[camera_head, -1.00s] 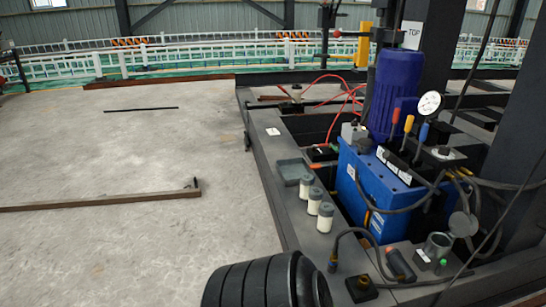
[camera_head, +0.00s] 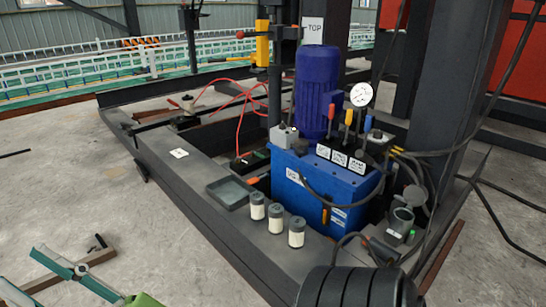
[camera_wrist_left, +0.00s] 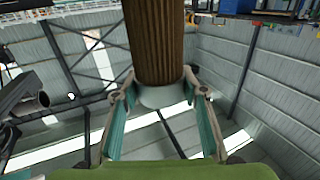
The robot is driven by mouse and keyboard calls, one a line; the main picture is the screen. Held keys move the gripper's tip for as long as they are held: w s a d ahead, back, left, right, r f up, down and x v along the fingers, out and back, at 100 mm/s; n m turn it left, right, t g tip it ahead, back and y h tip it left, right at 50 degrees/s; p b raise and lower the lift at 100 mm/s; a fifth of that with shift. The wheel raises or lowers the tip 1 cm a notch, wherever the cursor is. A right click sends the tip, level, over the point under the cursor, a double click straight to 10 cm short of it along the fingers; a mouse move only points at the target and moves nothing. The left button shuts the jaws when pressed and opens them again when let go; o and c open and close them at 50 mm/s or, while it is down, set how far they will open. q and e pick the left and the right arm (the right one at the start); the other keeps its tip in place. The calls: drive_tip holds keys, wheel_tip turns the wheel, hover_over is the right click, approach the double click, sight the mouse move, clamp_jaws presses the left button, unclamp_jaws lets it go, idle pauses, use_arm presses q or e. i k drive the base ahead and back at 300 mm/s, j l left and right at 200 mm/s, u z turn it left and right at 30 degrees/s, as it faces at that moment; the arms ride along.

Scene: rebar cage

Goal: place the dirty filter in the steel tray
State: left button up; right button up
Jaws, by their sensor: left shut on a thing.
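The dirty filter (camera_wrist_left: 158,40) is a brown pleated cylinder with a pale grey end, in the left wrist view. My left gripper (camera_wrist_left: 161,92) is shut on that end with its teal fingers. In the head view my left gripper (camera_head: 75,272) shows partly at the lower left, over the floor and left of the frame. I cannot make out the filter there. The steel tray (camera_head: 230,193) is a shallow grey tray on the dark frame, to the right of and beyond the gripper. It looks empty. My right gripper is not in view.
Three white filters with dark caps (camera_head: 276,220) stand in a row right of the tray. A blue hydraulic unit (camera_head: 322,185) with hoses stands behind them. A brown bar (camera_head: 75,265) lies on the floor.

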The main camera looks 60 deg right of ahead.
sight(232, 195)
drive_tip(key=i+l+z, duration=0.15)
drive_tip(key=i+z, duration=0.2)
drive_tip(key=i, duration=0.15)
drive_tip(key=i+z, duration=0.35)
drive_tip(key=i, duration=0.15)
drive_tip(key=i+z, duration=0.35)
drive_tip(key=i, duration=0.15)
drive_tip(key=i+z, duration=0.2)
drive_tip(key=z, duration=0.2)
drive_tip(key=i+z, duration=0.25)
drive_tip(key=z, duration=0.2)
drive_tip(key=i+z, duration=0.25)
drive_tip(key=z, duration=0.15)
drive_tip(key=i+j+z, duration=0.15)
drive_tip(key=z, duration=0.3)
